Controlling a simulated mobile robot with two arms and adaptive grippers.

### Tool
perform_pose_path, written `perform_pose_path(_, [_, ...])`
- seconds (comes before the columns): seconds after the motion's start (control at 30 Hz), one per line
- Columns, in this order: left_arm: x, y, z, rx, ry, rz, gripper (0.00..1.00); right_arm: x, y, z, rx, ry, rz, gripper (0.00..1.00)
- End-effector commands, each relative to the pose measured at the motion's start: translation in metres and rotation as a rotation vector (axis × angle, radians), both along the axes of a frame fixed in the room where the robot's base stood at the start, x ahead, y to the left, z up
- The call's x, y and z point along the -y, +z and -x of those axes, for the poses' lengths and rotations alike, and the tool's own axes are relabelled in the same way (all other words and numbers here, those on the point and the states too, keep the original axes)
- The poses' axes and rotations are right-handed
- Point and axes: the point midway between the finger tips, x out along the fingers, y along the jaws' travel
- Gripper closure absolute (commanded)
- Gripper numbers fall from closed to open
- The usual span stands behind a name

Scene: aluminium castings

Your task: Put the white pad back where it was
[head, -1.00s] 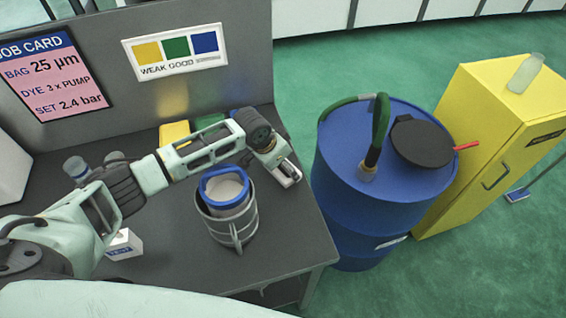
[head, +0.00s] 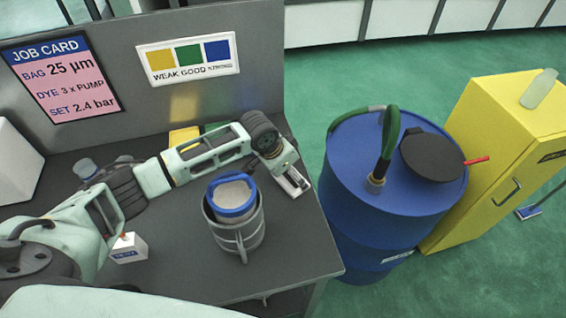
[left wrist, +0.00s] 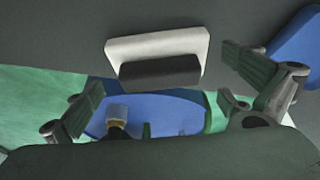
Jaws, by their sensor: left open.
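The white pad (left wrist: 155,42) shows in the left wrist view as a flat pale rectangle with a dark block along its near side. It lies against a dark grey surface that looks like the bench top. My left gripper (left wrist: 165,80) is open, with its fingers spread either side of the pad and apart from it. In the head view my left gripper (head: 292,180) is over the bench's right edge, and a whitish piece shows at its tip; I cannot tell pad from finger there. My right gripper is in neither view.
A grey metal pot with a blue-rimmed container (head: 236,235) stands beside the gripper. Yellow (head: 185,136) and green pieces lie behind my arm. A blue drum (head: 340,215) with hose and black lid stands right of the bench. A small white box (head: 129,249) is front left.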

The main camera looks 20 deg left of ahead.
Motion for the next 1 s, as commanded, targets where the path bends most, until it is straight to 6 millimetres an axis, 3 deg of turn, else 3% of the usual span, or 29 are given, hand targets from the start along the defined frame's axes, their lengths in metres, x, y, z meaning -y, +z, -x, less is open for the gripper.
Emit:
perform_pose_path(0.2, [-0.011,0.045,0.015,0.005,0.0,0.0,0.0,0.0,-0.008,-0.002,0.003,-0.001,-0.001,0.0])
perform_pose_path(0.43, [-0.019,0.081,0.027,0.004,0.001,0.0,0.0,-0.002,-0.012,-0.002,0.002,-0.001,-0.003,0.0])
perform_pose_path(0.6, [-0.021,0.091,0.032,0.001,0.0,0.0,0.0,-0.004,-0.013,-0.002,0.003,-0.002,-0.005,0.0])
perform_pose_path(1.0, [-0.022,0.093,0.032,0.0,0.001,0.0,0.0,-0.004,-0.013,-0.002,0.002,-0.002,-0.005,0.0])
